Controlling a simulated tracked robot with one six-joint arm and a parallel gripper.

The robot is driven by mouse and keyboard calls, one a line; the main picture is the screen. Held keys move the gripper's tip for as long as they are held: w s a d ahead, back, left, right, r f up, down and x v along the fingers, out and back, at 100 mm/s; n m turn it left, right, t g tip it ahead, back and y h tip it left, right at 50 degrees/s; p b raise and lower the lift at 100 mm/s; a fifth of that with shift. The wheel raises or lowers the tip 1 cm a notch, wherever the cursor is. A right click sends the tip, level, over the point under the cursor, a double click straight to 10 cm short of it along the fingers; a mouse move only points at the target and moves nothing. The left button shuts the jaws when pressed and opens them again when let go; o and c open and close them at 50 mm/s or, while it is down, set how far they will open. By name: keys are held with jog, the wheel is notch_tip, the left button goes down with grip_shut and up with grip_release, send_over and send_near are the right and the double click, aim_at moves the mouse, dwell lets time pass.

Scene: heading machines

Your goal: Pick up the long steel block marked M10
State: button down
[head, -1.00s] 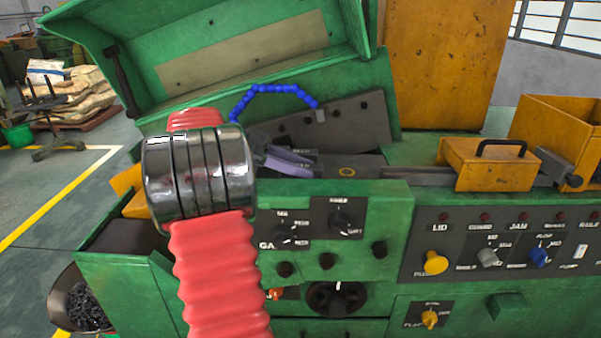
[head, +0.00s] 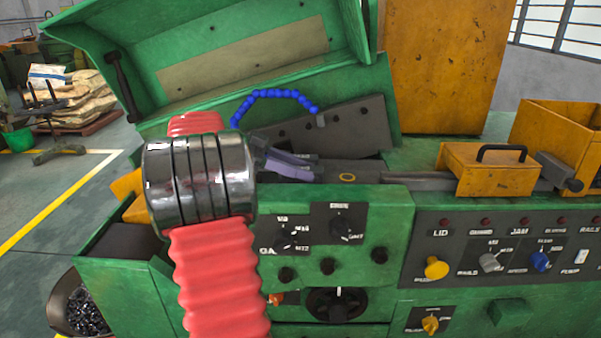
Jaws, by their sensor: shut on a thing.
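My gripper (head: 288,168) shows as pale purple-grey fingers behind my large steel arm joint, low over the open bed of the green machine (head: 385,210). It is shut on a steel block, of which little can be made out between and behind the fingers. The marking M10 cannot be read in this view. My arm hides the left part of the machine bed and most of the gripper's body.
The green lid (head: 240,55) stands open behind. A blue segmented hose (head: 270,94) arches over the bed in front of a dark plate (head: 350,127). A yellow box with a black handle (head: 490,170) stands to the right. Control knobs line the front.

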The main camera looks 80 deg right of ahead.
notch_tip(320, 180, up, 9)
jog(key=shift+r, duration=0.2)
dwell(0.3)
dwell(0.4)
